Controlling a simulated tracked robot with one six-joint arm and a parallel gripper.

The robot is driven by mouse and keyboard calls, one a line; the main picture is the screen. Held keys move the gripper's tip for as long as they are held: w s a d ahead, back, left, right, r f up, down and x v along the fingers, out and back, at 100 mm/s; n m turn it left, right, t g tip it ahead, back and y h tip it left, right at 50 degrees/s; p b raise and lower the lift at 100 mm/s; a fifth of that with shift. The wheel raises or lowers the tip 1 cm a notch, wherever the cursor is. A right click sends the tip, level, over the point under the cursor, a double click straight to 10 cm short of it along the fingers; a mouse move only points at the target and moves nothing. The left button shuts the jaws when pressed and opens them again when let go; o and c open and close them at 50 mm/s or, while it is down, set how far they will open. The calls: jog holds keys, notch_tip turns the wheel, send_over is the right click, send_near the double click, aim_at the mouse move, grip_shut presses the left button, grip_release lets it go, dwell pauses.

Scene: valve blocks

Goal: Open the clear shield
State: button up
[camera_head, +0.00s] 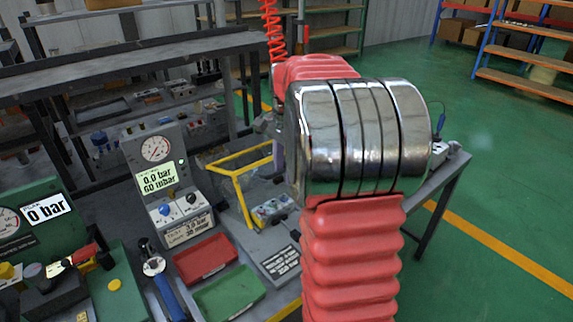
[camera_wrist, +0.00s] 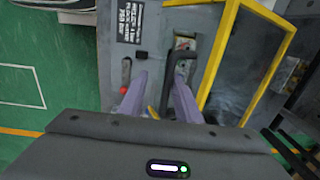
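The clear shield has a yellow frame (camera_head: 238,182) and stands raised above the bench in the head view. In the wrist view its yellow frame (camera_wrist: 216,52) fills the right side, with a see-through pane inside it. My gripper (camera_wrist: 160,82) has two purple fingers, spread apart. A black handle (camera_wrist: 168,88) shows between them, nearer the right finger; I cannot tell whether they touch. In the head view my red and chrome arm hides most of the gripper; only a bit of purple shows beside the frame.
On the bench are a red tray (camera_head: 205,258), a green tray (camera_head: 228,292) and a gauge unit (camera_head: 160,165). Green floor at right is free.

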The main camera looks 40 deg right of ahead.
jog(key=w+r, duration=0.4)
jog(key=r, duration=1.1)
jog(key=shift+d+r, duration=0.2)
jog(key=shift+d, duration=0.15)
dwell(1.6)
jog(key=shift+c, duration=0.5)
